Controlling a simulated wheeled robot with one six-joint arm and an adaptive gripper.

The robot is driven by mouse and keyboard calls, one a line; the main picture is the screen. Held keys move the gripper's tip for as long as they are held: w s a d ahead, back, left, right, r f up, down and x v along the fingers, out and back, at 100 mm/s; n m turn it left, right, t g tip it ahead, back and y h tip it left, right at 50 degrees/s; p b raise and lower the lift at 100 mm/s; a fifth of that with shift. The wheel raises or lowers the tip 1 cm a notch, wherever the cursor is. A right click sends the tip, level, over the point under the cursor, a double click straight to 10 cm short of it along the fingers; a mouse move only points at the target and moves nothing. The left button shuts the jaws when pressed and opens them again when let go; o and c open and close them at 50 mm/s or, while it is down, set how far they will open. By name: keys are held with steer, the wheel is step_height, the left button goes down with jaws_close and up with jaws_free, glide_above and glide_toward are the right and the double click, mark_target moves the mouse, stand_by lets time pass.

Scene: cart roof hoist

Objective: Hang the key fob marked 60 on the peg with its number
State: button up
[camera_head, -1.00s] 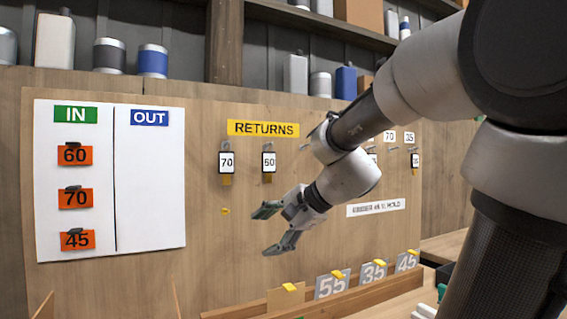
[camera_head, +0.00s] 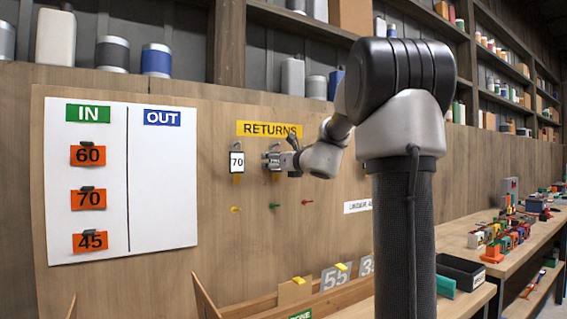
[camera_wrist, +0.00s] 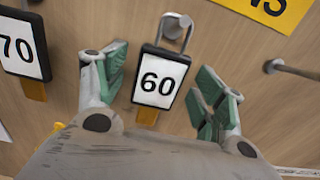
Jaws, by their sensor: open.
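The key fob marked 60 (camera_wrist: 160,80) has a black frame, a white face and an orange lower tab. It hangs by its metal loop from a hook (camera_wrist: 178,22) on the wooden board. My gripper (camera_wrist: 166,88) is open in the wrist view, with one green-padded finger on each side of the fob; I cannot tell if either touches it. In the head view my gripper (camera_head: 284,160) is at the board below the RETURNS sign and partly covers this fob. The numbered pegs farther right on the board are hidden behind my arm.
The fob marked 70 (camera_wrist: 22,47) hangs close on the left. A bare metal peg (camera_wrist: 292,69) sticks out on the right. The yellow RETURNS sign (camera_head: 269,129) is above. Coloured pegs (camera_head: 274,206) are below. The IN/OUT sheet (camera_head: 120,180) is at left.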

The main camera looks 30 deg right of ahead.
steer(key=shift+w, duration=0.55)
steer(key=shift+c, duration=0.4)
steer(key=c, duration=1.2)
steer(key=shift+o, duration=0.2)
steer(key=shift+r, duration=0.1)
steer(key=shift+r, duration=0.25)
steer(key=shift+s, duration=0.15)
steer(key=s, duration=0.2)
steer(key=s+r, duration=0.1)
steer(key=s, duration=0.1)
steer(key=shift+s+r, duration=0.1)
steer(key=shift+s, duration=0.2)
